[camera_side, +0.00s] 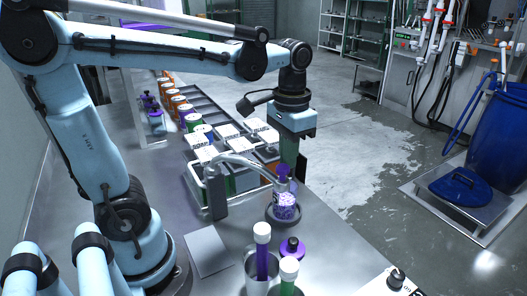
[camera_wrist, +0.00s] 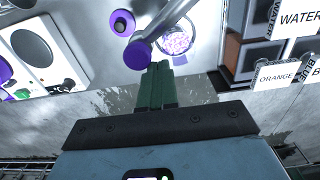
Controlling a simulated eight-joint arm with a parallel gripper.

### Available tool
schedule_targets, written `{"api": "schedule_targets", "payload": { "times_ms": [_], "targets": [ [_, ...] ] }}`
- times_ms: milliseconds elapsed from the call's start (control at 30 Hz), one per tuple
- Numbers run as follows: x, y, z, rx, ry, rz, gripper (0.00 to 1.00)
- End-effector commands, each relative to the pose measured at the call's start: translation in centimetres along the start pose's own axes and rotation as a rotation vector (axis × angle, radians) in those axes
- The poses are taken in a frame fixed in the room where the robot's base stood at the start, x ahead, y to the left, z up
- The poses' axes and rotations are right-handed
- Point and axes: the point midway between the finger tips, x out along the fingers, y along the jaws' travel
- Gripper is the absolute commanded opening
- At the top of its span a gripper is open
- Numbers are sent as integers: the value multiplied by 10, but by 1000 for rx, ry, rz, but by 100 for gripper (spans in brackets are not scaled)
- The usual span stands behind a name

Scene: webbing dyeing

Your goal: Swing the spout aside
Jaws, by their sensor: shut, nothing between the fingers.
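The spout (camera_side: 240,160) is a grey curved pipe rising from a dark post (camera_side: 215,192) on the metal bench. Its purple nozzle (camera_side: 283,171) hangs over a clear jar (camera_side: 286,206) of purple-white pellets. In the wrist view the spout (camera_wrist: 168,18) runs down to its round purple nozzle (camera_wrist: 137,55), with the jar (camera_wrist: 177,40) just to the right. My gripper (camera_side: 297,175) is shut and empty, pointing down behind the nozzle. In the wrist view its green fingertips (camera_wrist: 160,68) lie close to the nozzle's right; I cannot tell whether they touch.
Labelled boxes (camera_side: 228,133) stand left of my gripper. Tubes with white caps (camera_side: 262,234) and a purple-capped bottle (camera_side: 292,248) stand at the front. A flat grey plate (camera_side: 208,254) lies by the post. Open floor lies beyond the bench edge.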

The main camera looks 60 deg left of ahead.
Motion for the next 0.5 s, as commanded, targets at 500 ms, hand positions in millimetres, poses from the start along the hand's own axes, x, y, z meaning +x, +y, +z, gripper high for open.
{"api": "schedule_targets", "payload": {
  "times_ms": [500],
  "targets": [
    [0,4,4,0,0,0,0]
  ]
}}
